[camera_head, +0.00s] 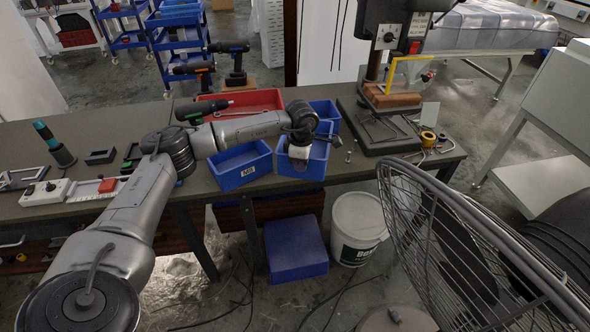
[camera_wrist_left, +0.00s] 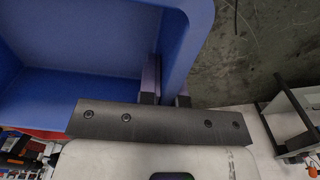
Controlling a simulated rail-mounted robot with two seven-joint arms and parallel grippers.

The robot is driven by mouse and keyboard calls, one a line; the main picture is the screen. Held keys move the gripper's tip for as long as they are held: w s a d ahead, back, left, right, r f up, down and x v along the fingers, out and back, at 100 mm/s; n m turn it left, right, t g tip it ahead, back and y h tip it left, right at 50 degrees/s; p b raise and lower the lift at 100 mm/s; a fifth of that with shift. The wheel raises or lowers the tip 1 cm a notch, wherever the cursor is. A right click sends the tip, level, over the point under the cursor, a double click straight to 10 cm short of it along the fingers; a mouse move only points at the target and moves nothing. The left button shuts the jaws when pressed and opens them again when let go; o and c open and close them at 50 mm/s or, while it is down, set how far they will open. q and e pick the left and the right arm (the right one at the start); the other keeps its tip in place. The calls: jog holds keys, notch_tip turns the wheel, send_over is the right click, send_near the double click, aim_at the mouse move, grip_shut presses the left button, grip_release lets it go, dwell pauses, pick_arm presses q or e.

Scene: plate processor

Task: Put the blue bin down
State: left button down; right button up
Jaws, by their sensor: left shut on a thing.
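My left gripper (camera_head: 300,146) is shut on the wall of a blue bin (camera_head: 317,165) near the front edge of the workbench. In the left wrist view the fingers (camera_wrist_left: 166,92) pinch the wall of this bin (camera_wrist_left: 60,85), one finger inside and one outside. The part of the bin that shows inside is empty. The bin looks about upright. I cannot tell whether its base touches the bench. A second blue bin (camera_head: 240,176) with a white M8 label stands just left of it. My right gripper is not in view.
The workbench (camera_head: 205,182) carries a red tray (camera_head: 258,98) and another blue bin (camera_head: 325,108) behind. A drill press (camera_head: 378,80) stands to the right. Below are a blue box (camera_head: 297,250) and a white bucket (camera_head: 355,230). A wire fan guard (camera_head: 440,230) is at front right.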

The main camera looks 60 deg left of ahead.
pick_arm(q)
jog(key=a+f, duration=0.1)
jog(key=a, duration=0.1)
jog(key=w+a+f+b, duration=0.1)
jog(key=a, duration=0.1)
jog(key=a+f+b, duration=0.1)
jog(key=a+f, duration=0.1)
jog(key=a, duration=0.1)
jog(key=shift+w, duration=0.35)
notch_tip(320, 180, down, 4)
jog(key=shift+b, duration=0.7)
jog(key=c, duration=1.7)
grip_release()
jog(key=shift+f, duration=0.15)
jog(key=shift+c, duration=0.2)
jog(key=o, duration=0.4)
jog(key=shift+o, duration=0.2)
